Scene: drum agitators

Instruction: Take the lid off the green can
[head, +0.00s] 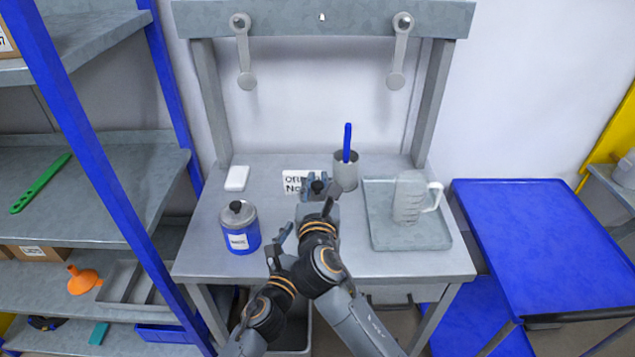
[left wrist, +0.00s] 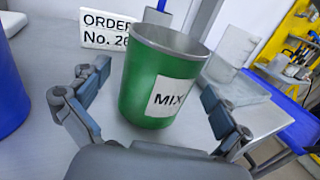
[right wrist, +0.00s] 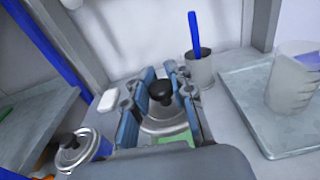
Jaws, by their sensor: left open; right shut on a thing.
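The green can (left wrist: 150,85), labelled MIX, stands upright in the left wrist view with its rim uncovered and no lid on it. My left gripper (left wrist: 148,105) is open, with its fingers apart on either side of the can; it also shows in the head view (head: 279,246). My right gripper (head: 318,187) is shut on the black knob of a grey lid (right wrist: 165,124), also seen in the right wrist view (right wrist: 160,88). A patch of green shows below the lid there. My arms hide the can in the head view.
A blue lidded can (head: 242,241) stands at the left of the table. An order card (head: 293,182) and a grey cup (head: 346,172) with a blue stick are behind. A tray (head: 385,240) with a clear jug (head: 408,200) is at right. Bare table lies front right.

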